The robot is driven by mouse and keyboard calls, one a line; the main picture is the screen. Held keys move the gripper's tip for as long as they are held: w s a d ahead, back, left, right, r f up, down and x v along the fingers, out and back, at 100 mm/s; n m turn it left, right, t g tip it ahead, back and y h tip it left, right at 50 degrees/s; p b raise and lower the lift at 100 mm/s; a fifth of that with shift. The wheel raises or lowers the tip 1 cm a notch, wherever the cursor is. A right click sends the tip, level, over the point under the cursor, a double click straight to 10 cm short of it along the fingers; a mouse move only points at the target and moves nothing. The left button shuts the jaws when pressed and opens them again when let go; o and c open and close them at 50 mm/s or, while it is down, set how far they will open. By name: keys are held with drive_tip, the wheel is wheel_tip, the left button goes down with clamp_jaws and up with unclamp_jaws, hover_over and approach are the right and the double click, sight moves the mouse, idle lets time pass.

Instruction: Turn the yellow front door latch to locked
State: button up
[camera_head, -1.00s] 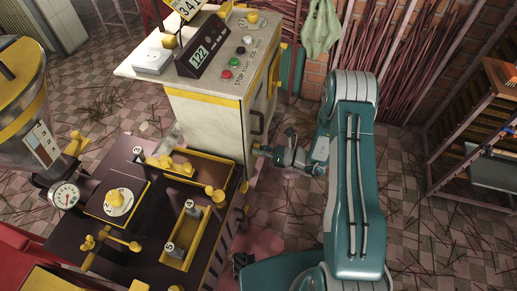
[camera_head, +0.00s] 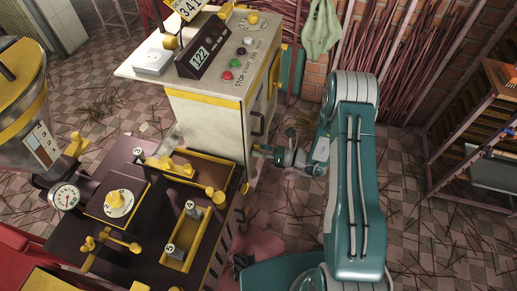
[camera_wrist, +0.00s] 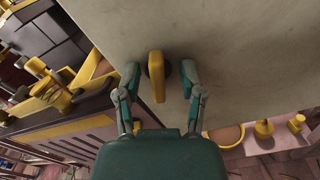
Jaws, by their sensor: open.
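The yellow latch (camera_wrist: 157,77) is a short rounded bar on the pale front panel (camera_wrist: 225,50) of the cabinet. In the wrist view it stands nearly upright, between my gripper's two fingers. My gripper (camera_wrist: 160,72) is open, with one finger on each side of the latch and small gaps showing; contact cannot be made out. In the head view my gripper (camera_head: 264,152) is beside the lower part of the cream cabinet (camera_head: 205,120), and the latch cannot be made out there.
A dark bench (camera_head: 148,228) with yellow trays and knobs stands close to the left of my gripper. The cabinet has a dark handle (camera_head: 257,125) above my gripper. A wooden rack (camera_head: 480,130) stands at the right. Sticks litter the tiled floor.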

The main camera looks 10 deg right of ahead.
drive_tip(key=v, duration=1.2)
drive_tip(key=s+a+r+n+g+h, duration=0.3)
drive_tip(key=s+r+n+g, duration=0.1)
drive_tip(key=r+n, duration=0.4)
drive_tip(key=s+a+r+n+g+h, duration=0.35)
drive_tip(key=r+n+g, duration=0.2)
drive_tip(key=r, duration=0.55)
drive_tip(key=s+d+r+n+t+h, duration=0.2)
drive_tip(key=s+r+n+t+h, duration=0.2)
drive_tip(key=s+r+n+h, duration=0.1)
drive_tip(key=s+d+r+n+t+h, duration=0.3)
drive_tip(key=s+r+n+t+h, duration=0.1)
drive_tip(key=s+r+n, duration=0.3)
wheel_tip(320, 180, up, 2)
drive_tip(key=shift+s+n+h, duration=0.3)
drive_tip(key=shift+n+h, duration=0.25)
